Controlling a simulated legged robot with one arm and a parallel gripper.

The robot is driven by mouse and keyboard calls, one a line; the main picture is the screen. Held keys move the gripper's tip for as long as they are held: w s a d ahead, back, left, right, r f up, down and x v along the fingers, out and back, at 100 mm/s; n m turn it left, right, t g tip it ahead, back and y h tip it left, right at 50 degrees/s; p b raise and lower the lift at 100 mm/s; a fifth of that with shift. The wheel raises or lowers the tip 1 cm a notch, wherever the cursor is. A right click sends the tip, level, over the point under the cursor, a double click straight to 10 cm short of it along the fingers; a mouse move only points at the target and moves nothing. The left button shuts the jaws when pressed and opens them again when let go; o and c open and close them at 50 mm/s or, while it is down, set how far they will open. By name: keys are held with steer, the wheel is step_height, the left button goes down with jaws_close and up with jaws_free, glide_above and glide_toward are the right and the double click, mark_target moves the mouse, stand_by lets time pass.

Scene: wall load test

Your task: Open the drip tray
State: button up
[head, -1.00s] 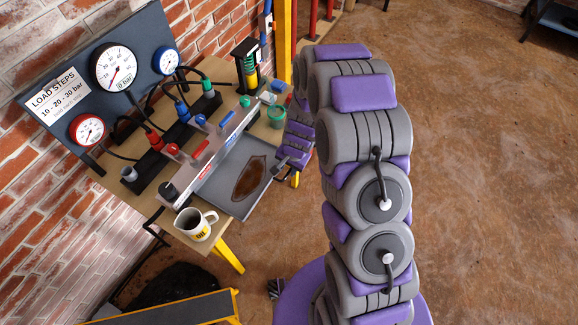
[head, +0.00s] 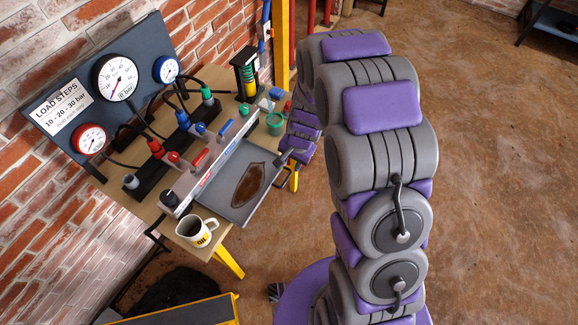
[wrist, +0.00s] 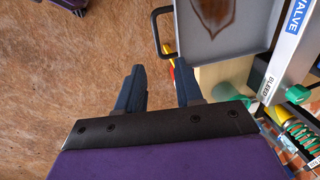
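The drip tray (head: 222,197) is a shallow grey tray with a brown stain, standing out from under the valve rail at the front of the bench. Its dark bar handle (head: 284,177) is on the outer edge. In the wrist view, the tray (wrist: 255,30) is at upper right and the handle (wrist: 155,32) hangs off its left side. My gripper (wrist: 159,66) is open and empty, its two dark fingertips just short of the handle and apparently apart from it. In the head view, my arm hides most of the gripper beside the tray's far outer corner.
A white mug of dark liquid (head: 196,231) stands by the tray's near end at the bench edge. A green cup (head: 275,123) stands near its far end. Gauges (head: 115,78), hoses and valves fill the bench behind.

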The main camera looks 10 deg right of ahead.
step_height(320, 180, up, 8)
steer(key=d+p, duration=0.1)
steer(key=shift+s, duration=0.4)
steer(key=shift+d+f, duration=0.1)
steer(key=s+r+n+g, duration=0.2)
steer(key=s+r+n, duration=0.2)
steer(key=s+r, duration=0.95)
steer(key=s+d+r+n, duration=0.1)
steer(key=s+d+r, duration=0.1)
steer(key=s, duration=0.6)
steer(key=s+d+r+n+g+h, duration=0.1)
steer(key=s+r+n, duration=0.1)
steer(key=s, duration=0.7)
steer(key=shift+s+d+r+h, duration=0.15)
steer(key=shift+d+r+h, duration=0.15)
steer(key=shift+d+r, duration=0.1)
